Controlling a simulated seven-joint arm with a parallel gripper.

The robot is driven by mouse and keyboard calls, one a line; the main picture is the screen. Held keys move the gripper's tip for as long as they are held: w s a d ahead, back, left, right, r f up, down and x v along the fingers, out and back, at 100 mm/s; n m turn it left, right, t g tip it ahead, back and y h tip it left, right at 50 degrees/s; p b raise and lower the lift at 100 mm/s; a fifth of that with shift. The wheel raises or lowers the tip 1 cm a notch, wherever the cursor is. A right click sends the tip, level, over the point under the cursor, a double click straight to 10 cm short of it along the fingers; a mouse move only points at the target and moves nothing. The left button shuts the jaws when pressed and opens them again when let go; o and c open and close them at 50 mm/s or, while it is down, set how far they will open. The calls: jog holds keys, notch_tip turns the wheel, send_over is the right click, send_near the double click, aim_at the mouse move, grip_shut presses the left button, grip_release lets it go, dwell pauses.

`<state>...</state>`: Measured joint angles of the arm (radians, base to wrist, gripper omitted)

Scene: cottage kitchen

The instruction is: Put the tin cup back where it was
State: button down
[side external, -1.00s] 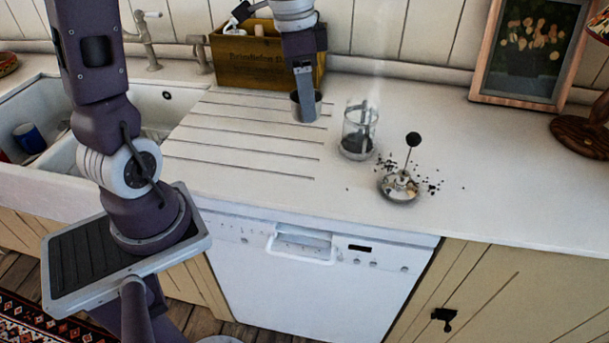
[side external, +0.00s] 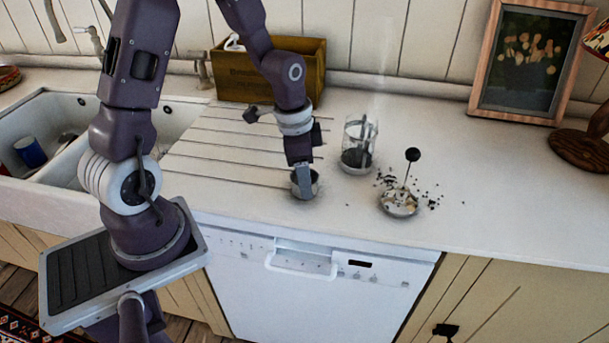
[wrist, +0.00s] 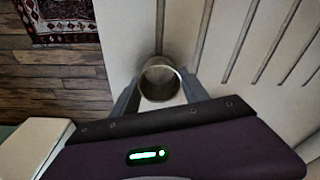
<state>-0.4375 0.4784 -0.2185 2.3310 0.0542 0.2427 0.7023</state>
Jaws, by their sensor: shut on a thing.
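The tin cup (side external: 306,186) is a small grey metal cup near the front edge of the counter, at the right ends of the drainboard grooves. My gripper (side external: 302,170) reaches down to it from above and is shut on it. In the wrist view the cup (wrist: 160,80) shows its round open mouth between the two fingers of my gripper (wrist: 160,92). The cup looks roughly upright. I cannot tell whether its base touches the counter.
A glass jar (side external: 359,146) with dark contents stands behind and right of the cup. A plunger lid (side external: 399,203) with a black knob lies right, among dark crumbs. A wooden crate (side external: 262,75) stands at the back. The sink (side external: 50,125) is left. The counter's front edge is close.

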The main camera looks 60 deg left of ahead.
jog(key=c, duration=0.6)
grip_release()
jog(key=shift+f, duration=0.1)
notch_tip(320, 180, up, 13)
jog(key=s, duration=0.2)
jog(key=s+d+r+n+t, duration=0.1)
jog(key=s+d+r+n, duration=0.1)
jog(key=s, duration=0.2)
jog(key=s+d+r+n+t, duration=0.1)
jog(key=s+d+r+n, duration=0.1)
jog(key=s, duration=0.3)
jog(key=s+d+r+n+t, duration=0.1)
jog(key=s+d+r+t, duration=0.1)
jog(key=s, duration=0.3)
jog(key=shift+s+r+n+y, duration=0.2)
jog(key=shift+r+n+y, duration=0.2)
jog(key=shift+r, duration=0.3)
